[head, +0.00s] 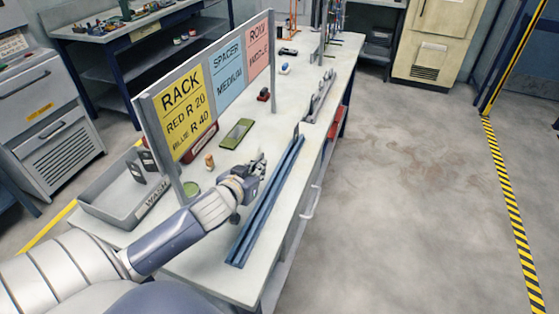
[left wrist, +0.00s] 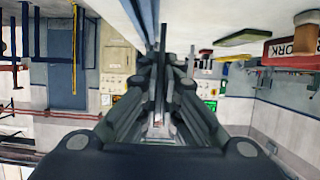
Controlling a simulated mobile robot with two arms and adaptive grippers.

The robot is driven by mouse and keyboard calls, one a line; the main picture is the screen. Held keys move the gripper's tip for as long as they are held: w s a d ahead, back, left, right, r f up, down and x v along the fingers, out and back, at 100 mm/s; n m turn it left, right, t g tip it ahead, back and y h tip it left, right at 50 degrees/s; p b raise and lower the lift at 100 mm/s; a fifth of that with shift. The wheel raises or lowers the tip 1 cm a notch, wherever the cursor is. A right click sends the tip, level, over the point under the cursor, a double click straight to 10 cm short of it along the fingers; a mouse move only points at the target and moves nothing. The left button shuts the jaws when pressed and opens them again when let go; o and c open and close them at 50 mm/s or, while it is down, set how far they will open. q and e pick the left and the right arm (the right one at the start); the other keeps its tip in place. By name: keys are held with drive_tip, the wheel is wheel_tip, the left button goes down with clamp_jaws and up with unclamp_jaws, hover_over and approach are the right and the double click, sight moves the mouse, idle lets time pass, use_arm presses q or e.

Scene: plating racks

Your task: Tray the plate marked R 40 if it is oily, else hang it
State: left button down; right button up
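My left gripper (head: 260,163) is over the bench, just left of the long blue rack (head: 266,205). No R 40 mark or oil is readable. The sign (head: 181,110) reads RED R 20, BLUE R 40, SPACER MEDIUM, ROW MIDDLE. My right gripper is out of view.
A green flat piece (head: 237,133), a small brown object (head: 209,161) and a green round object (head: 191,189) lie near the sign. A red WORK block (left wrist: 285,50) shows in the left wrist view. A grey rack (head: 319,97) is farther along. The floor at right is clear.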

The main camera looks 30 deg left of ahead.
use_arm(q)
drive_tip(key=w, duration=0.2)
drive_tip(key=w+p, duration=0.1)
drive_tip(key=w, duration=0.4)
drive_tip(key=shift+w+d+f, duration=0.1)
drive_tip(key=shift+d+f, duration=0.2)
drive_tip(key=shift+w+r+p, duration=0.1)
drive_tip(key=shift+w+p, duration=0.2)
drive_tip(key=shift+w, duration=0.2)
drive_tip(key=shift+w+d+f+p, duration=0.1)
drive_tip(key=shift+w+f+p, duration=0.1)
drive_tip(key=shift+f, duration=0.4)
drive_tip(key=shift+w+d+f+p, duration=0.1)
drive_tip(key=shift+w+f+p, duration=0.05)
drive_tip(key=shift+f, duration=0.45)
drive_tip(key=shift+w+a+f+p, duration=0.1)
drive_tip(key=shift+f+p, duration=0.1)
drive_tip(key=shift+p, duration=0.15)
drive_tip(key=shift+f, duration=0.25)
drive_tip(key=shift+f, duration=0.15)
drive_tip(key=c, duration=1.8)
unclamp_jaws()
drive_tip(key=shift+f, duration=0.1)
